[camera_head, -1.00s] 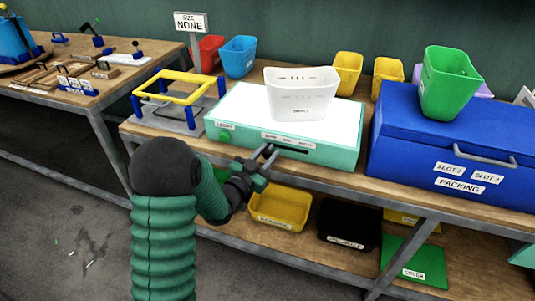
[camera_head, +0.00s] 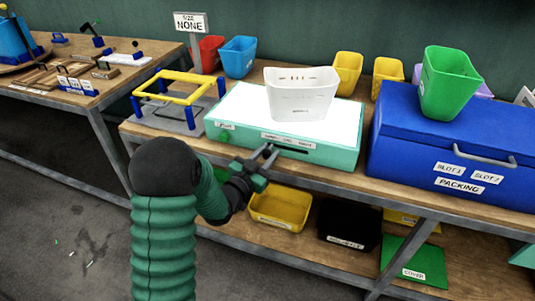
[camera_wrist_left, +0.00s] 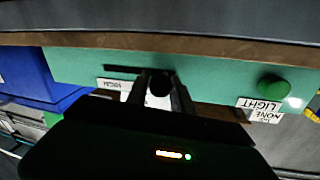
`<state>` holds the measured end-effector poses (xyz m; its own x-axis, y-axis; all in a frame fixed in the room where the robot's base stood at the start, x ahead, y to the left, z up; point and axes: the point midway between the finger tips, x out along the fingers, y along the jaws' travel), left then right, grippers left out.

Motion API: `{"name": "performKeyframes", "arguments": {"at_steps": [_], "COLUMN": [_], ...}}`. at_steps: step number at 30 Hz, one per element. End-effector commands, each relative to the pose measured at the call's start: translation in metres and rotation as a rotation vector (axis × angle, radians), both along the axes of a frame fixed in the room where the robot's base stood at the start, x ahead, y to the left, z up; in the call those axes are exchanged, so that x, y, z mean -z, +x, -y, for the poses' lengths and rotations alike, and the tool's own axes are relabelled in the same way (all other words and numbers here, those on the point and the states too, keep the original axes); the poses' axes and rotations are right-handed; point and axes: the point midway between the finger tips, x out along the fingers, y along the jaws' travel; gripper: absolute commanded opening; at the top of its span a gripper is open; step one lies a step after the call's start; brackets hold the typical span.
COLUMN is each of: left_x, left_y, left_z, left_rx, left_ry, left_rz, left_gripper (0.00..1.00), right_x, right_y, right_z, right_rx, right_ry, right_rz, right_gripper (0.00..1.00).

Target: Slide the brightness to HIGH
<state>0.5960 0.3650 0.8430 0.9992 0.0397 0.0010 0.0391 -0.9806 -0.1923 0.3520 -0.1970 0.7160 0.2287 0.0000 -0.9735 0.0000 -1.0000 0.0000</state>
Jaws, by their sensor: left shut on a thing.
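The light box (camera_head: 232,137) has a teal front and a bright white top, and stands on the workbench. A dark horizontal slot (camera_head: 293,150) runs along its front under a white label strip (camera_head: 287,140), whose words are too small to read. My left gripper (camera_head: 269,152) is at the slot's left end. In the left wrist view, which is upside down, the gripper (camera_wrist_left: 160,85) is shut on the dark slider knob (camera_wrist_left: 159,83). The empty part of the slot (camera_wrist_left: 122,69) runs to the left there. My right gripper is out of view.
A white translucent bin (camera_head: 300,95) stands on the light box. A round green button (camera_wrist_left: 274,87) is beside the LIGHT label (camera_wrist_left: 260,104). The blue packing box (camera_head: 400,155) stands to the right, a yellow-framed stand (camera_head: 180,88) to the left. A yellow bin (camera_head: 280,210) is on the shelf below.

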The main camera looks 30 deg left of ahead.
Motion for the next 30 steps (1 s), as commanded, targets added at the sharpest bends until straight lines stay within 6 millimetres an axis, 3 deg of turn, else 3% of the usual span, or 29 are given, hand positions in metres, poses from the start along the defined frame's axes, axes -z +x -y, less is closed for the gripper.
{"name": "performKeyframes", "arguments": {"at_steps": [13, 24, 30], "left_x": [0.004, 0.006, 0.005], "left_y": [0.000, 0.020, 0.024], "left_z": [0.005, 0.086, 0.103], "left_rx": [0.002, 0.007, 0.004], "left_ry": [-0.002, -0.001, 0.000], "left_rz": [-0.009, -0.007, -0.011], "left_gripper": [0.00, 0.00, 0.00], "right_x": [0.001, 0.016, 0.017], "right_y": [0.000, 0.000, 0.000], "right_z": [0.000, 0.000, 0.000], "right_rx": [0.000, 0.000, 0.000], "right_ry": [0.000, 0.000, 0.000], "right_rz": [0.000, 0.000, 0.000], "right_gripper": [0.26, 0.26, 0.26]}}
